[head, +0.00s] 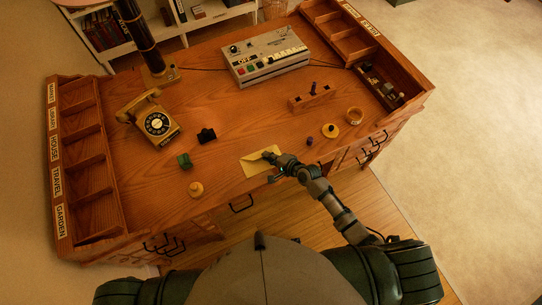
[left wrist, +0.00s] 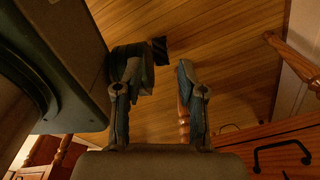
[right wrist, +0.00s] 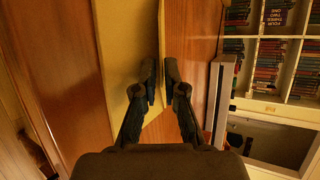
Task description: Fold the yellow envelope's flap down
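The yellow envelope (head: 256,166) lies near the desk's front edge, in the middle of the head view. A pale crease line shows on it, but I cannot tell how far the flap stands up. My right gripper (head: 270,156) is at the envelope's upper right part. In the right wrist view, the envelope (right wrist: 127,45) runs up the picture and its right edge passes between the fingertips (right wrist: 161,80). They are close together with a narrow gap; a grip on the flap is not clear. My left gripper (left wrist: 161,75) is open and empty, away from the envelope, above the floor.
The wooden desk (head: 215,115) carries a yellow telephone (head: 157,122), a grey machine (head: 266,57), a green block (head: 184,160), a black item (head: 207,135) and a yellow knobbed piece (head: 196,189). Sorting racks line both sides. Bare desk surrounds the envelope's left and far sides.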

